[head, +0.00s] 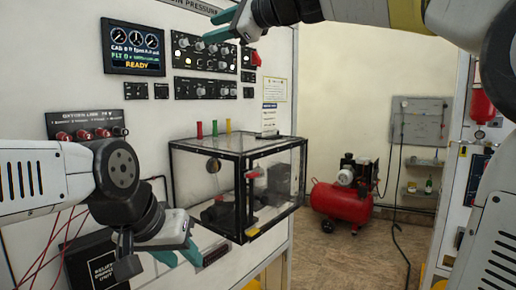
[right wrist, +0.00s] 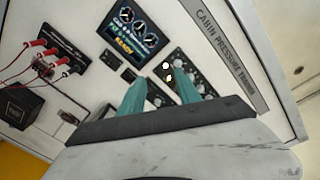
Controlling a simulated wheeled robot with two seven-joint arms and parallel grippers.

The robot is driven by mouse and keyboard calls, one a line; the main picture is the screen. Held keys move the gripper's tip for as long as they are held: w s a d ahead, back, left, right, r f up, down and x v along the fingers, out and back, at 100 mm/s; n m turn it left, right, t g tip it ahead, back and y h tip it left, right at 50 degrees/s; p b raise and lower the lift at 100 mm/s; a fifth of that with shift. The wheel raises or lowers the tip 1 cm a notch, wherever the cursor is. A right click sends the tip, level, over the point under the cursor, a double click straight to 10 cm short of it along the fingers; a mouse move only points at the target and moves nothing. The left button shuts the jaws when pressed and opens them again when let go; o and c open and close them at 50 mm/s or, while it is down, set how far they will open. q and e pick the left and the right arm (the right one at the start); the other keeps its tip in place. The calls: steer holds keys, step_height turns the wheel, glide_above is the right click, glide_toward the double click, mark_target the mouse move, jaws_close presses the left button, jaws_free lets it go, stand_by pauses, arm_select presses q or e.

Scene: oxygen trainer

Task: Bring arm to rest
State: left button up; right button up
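My right gripper (head: 222,25) is at the top of the head view, in front of the upper control panel, with its arm reaching in from the upper right. Its two teal fingers stand apart with nothing between them, which also shows in the right wrist view (right wrist: 161,92). My left gripper (head: 180,256) is low at the left, in front of the trainer wall and below the clear box. Its teal fingers look apart and empty.
A clear black-framed box (head: 240,190) juts from the trainer wall. A display (head: 137,47) reads READY above knob panels (head: 205,55) and a red-capped row (head: 85,134). A red compressor (head: 340,203) stands on the floor behind; the floor right of it is mostly clear.

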steer(key=s+d+f+n+g+h, duration=0.1)
steer(key=s+d+f+n+h, duration=0.3)
steer(key=f, duration=1.1)
steer(key=s+d+f+n+g+h, duration=0.1)
steer(key=s+d+f+n+h, duration=0.2)
steer(key=s+d+f+n, duration=0.2)
steer(key=s+d+f+n+g+h, duration=0.2)
steer(key=s+d+f, duration=0.8)
steer(key=f, duration=1.5)
steer(key=d+n+h, duration=0.2)
steer(key=d+n, duration=0.1)
steer(key=d, duration=0.1)
steer(key=shift+d+h, duration=0.3)
steer(key=shift+d, duration=0.05)
steer(key=shift+w, duration=0.1)
